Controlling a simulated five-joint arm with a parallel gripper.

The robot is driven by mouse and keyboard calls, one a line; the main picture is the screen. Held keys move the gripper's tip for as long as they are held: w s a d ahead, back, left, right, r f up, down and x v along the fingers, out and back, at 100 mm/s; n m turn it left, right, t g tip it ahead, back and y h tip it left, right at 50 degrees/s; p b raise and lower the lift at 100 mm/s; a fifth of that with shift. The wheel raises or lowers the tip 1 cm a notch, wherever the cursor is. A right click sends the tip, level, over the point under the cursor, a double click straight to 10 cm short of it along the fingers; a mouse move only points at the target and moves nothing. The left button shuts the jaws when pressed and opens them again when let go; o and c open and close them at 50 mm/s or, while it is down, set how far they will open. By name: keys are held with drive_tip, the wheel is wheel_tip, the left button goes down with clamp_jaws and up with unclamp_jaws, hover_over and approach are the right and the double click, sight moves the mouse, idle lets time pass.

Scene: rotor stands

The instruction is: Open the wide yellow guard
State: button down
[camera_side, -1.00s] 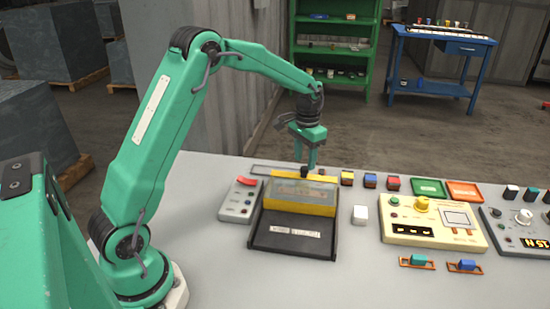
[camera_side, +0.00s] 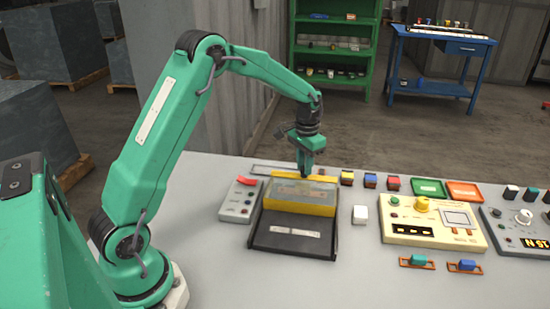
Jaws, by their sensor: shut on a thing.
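The wide yellow guard (camera_side: 310,206) sits on the back part of a low dark box (camera_side: 292,240) on the grey table. It has a yellow front lip and a greyish window-like panel. A small dark knob or handle stands at its top back edge, mostly hidden by my fingers. My gripper (camera_side: 305,172) points down at that edge and is shut on the guard's handle. The contact itself is small and partly hidden.
A grey panel with a red switch (camera_side: 240,200) stands close on the left. A white block (camera_side: 359,214), a cream control panel (camera_side: 432,220) and small coloured blocks (camera_side: 370,180) lie to the right. Green (camera_side: 428,187) and orange (camera_side: 464,191) trays are behind the cream panel.

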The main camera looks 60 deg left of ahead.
drive_tip(key=shift+d, duration=0.1)
drive_tip(key=s+d, duration=0.8)
drive_tip(key=shift+s+d, duration=0.2)
drive_tip(key=shift+d, duration=0.1)
drive_tip(key=shift+r, duration=0.1)
drive_tip(key=c, duration=1.2)
unclamp_jaws()
wheel_tip(320, 180, up, 8)
drive_tip(key=shift+s, duration=0.1)
